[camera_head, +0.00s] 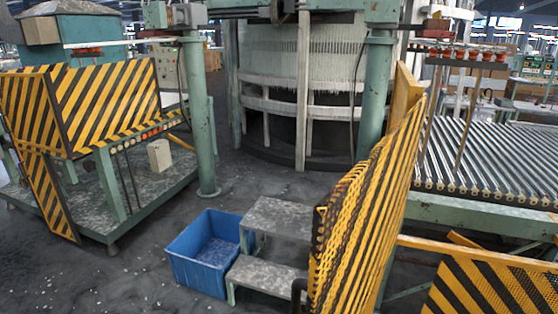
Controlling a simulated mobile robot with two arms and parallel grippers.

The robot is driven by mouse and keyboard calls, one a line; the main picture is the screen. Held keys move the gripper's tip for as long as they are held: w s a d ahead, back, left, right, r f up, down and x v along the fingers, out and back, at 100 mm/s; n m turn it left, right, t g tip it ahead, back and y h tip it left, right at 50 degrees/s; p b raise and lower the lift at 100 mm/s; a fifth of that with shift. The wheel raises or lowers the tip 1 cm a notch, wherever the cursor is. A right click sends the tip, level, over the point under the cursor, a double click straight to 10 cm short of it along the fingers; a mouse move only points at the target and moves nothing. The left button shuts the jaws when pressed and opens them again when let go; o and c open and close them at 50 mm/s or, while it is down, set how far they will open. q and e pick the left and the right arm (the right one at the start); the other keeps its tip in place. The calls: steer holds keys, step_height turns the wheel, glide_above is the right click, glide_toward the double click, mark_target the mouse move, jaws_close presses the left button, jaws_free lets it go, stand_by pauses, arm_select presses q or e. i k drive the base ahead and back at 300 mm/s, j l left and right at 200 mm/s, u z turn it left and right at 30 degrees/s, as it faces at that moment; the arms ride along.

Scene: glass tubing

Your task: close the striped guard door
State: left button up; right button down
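A yellow guard door (365,205) with black diagonal stripes stands upright right of centre. It is seen at a steep angle, its near edge toward me, and it looks swung open. Its lower part runs out of the bottom of the picture. A small dark curved piece (298,289) shows at its lower left edge; I cannot tell whether it is a handle. A yellow post or panel (405,93) rises behind the door's far upper end. Neither of my grippers is in view.
A blue bin (205,250) and a grey two-step stool (275,217) stand on the floor just left of the door. Striped panels (110,100) cover a green bench at left. A roller conveyor (490,165) and another striped panel (490,290) are at right.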

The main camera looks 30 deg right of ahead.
mark_target(313, 291)
steer(key=i+z, duration=0.2)
steer(key=z, duration=0.25)
steer(key=i+j+z, duration=0.15)
steer(key=z, duration=0.35)
steer(key=i+j+z, duration=0.2)
steer(key=z, duration=0.25)
steer(key=i+j+z, duration=0.1)
steer(key=j+z, duration=0.15)
steer(key=z, duration=0.25)
steer(key=i+j+z, duration=0.1)
steer(key=j+z, duration=0.15)
steer(key=z, duration=0.2)
steer(key=j+z, duration=0.2)
steer(key=j, duration=0.2)
